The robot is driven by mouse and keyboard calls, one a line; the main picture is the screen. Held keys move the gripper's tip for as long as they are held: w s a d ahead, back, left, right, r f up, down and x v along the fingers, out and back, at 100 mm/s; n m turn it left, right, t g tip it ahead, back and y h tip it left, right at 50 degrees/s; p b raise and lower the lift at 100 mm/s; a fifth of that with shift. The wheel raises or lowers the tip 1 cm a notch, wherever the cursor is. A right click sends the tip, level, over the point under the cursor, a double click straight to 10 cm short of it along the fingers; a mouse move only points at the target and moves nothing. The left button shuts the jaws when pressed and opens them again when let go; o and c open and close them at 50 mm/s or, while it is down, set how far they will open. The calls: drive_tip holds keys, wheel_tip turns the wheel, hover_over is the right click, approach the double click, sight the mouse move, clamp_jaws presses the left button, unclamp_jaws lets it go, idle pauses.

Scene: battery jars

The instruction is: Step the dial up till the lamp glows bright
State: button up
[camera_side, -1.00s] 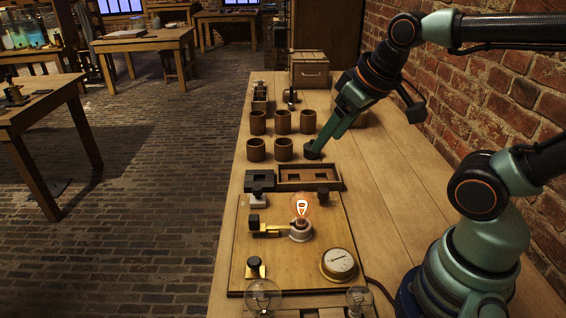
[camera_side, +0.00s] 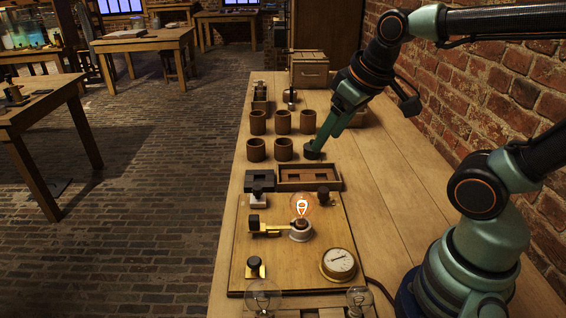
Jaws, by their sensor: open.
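The lamp (camera_side: 301,206) stands upright in a white socket on the wooden board, its filament glowing orange. A round gauge (camera_side: 338,264) sits at the board's lower right; its reading is too small to tell. My gripper (camera_side: 314,152) reaches down at the right end of the nearer row of brown jars. A dark round piece shows at its tip; I cannot tell whether it is the dial or part of my gripper. The gap between the fingers is hidden at this angle. Nothing is visibly held.
Several brown jars (camera_side: 284,149) stand in two rows left of my gripper. A shallow wooden tray (camera_side: 310,188) lies between them and the board. Black knobs on brass mounts (camera_side: 254,268) stand on the board. A wooden box (camera_side: 309,69) is at the back. The table's right side is mostly clear.

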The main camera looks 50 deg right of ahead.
drive_tip(key=w+d+f+n+g, duration=0.2)
drive_tip(key=w+d+f+g, duration=0.1)
drive_tip(key=w+d+f, duration=0.1)
drive_tip(key=n+g, duration=0.1)
drive_tip(key=g, duration=0.1)
approach(323, 190)
wheel_tip(323, 190, down, 9)
drive_tip(key=shift+f, duration=0.1)
idle(0.3)
clamp_jaws()
idle(0.4)
drive_tip(key=shift+w+m, duration=0.1)
drive_tip(key=shift+m, duration=2.7)
